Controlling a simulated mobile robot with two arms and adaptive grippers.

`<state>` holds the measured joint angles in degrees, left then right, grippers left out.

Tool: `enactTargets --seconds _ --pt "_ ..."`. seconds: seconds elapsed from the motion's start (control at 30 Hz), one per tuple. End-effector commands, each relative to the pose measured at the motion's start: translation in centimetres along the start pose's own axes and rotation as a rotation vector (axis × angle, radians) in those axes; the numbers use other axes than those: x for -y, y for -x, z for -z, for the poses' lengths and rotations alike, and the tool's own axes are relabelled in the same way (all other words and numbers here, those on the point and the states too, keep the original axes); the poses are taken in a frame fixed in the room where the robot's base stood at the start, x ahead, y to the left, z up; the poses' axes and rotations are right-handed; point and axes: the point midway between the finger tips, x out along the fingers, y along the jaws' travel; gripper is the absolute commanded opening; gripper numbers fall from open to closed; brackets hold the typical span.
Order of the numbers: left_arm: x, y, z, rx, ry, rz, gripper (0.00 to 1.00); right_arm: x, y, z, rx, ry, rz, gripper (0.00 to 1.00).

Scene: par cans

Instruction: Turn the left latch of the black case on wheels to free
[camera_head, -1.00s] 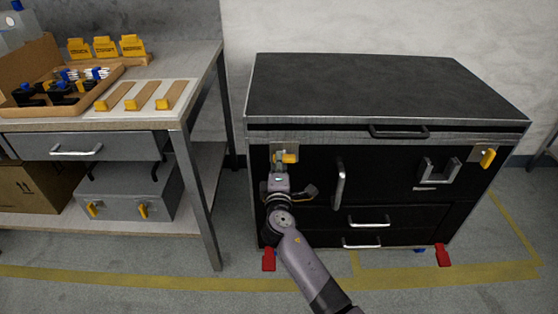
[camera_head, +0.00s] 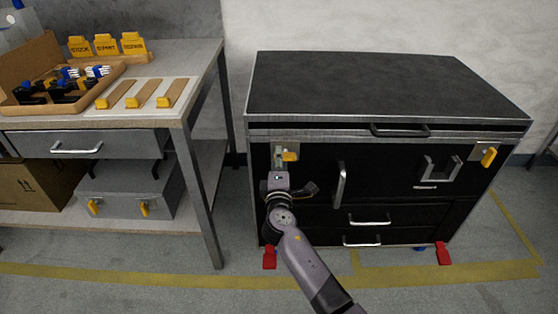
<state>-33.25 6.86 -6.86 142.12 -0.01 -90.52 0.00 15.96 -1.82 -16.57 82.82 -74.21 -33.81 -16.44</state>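The black case on wheels (camera_head: 385,87) stands against the wall. Its left latch (camera_head: 290,156) is a yellow handle on a pale plate near the top left of the front, and the handle lies roughly level, pointing right. Its right latch (camera_head: 488,157) is also yellow and stands nearly upright, slightly tilted. One arm enters from the bottom, right of centre, so I take it as my right. Its gripper (camera_head: 280,163) is at the left latch, just below and left of the handle. The fingers are too small to show whether they grip it. My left gripper is out of view.
A workbench (camera_head: 150,122) with a drawer, a tray of tools and yellow-tipped strips stands left, a gap away from the case. Bar handles (camera_head: 340,185) project from the case front. Red wheel pedals (camera_head: 269,257) stick out at floor level. The floor in front is clear.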

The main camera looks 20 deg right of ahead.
Motion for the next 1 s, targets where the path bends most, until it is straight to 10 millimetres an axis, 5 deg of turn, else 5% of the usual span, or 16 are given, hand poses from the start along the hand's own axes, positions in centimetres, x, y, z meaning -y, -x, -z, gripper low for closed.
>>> enactTargets --seconds 0.37,0.8,1.0 --pt "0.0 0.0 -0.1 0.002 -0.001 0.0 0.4 0.2 1.3 0.0 0.0 -0.002 0.002 0.33" --pt "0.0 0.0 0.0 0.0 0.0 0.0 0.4 0.2 10.0 0.0 0.0 -0.001 0.004 0.33" --pt "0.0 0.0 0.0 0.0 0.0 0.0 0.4 0.1 11.8 0.0 0.0 -0.001 0.001 0.33"
